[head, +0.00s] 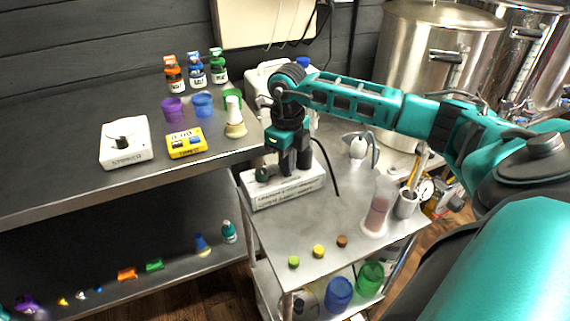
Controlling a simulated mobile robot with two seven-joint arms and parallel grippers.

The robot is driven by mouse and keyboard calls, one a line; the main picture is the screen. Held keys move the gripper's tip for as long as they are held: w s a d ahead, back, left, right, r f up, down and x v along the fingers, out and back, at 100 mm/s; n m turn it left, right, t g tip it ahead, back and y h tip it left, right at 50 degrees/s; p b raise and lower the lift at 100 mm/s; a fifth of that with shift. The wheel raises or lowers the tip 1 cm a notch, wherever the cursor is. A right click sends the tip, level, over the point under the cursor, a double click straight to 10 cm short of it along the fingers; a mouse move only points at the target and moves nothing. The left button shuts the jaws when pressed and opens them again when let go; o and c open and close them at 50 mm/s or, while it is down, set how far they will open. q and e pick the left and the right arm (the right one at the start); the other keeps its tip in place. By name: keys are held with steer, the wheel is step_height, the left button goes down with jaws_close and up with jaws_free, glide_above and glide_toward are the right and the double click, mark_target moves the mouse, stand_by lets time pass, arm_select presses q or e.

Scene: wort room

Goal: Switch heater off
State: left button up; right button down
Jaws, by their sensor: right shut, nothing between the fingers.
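A white box (290,197) with printed text on its front stands on the metal cart top; it looks like the heater's switch box, though the text is too small to read surely. A dark greenish knob or switch (263,174) shows on its left end. My right gripper (294,171) points down over the box, just right of that knob, with its fingers shut and empty. The fingers hide part of the box top, and I cannot tell if they touch it. A black cable runs by the box's right end. My left gripper is out of view.
On the cart are a flask (377,208) with reddish liquid, a cup of tools (406,204) and small coloured caps. A white stirrer box (125,155), yellow timer (186,144) and bottles stand on the left bench. Steel kettles (434,55) stand behind.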

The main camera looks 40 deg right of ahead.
steer(key=shift+f, duration=0.15)
steer(key=shift+r+p, duration=2.6)
steer(key=shift+r, duration=1)
steer(key=shift+s+f, duration=0.1)
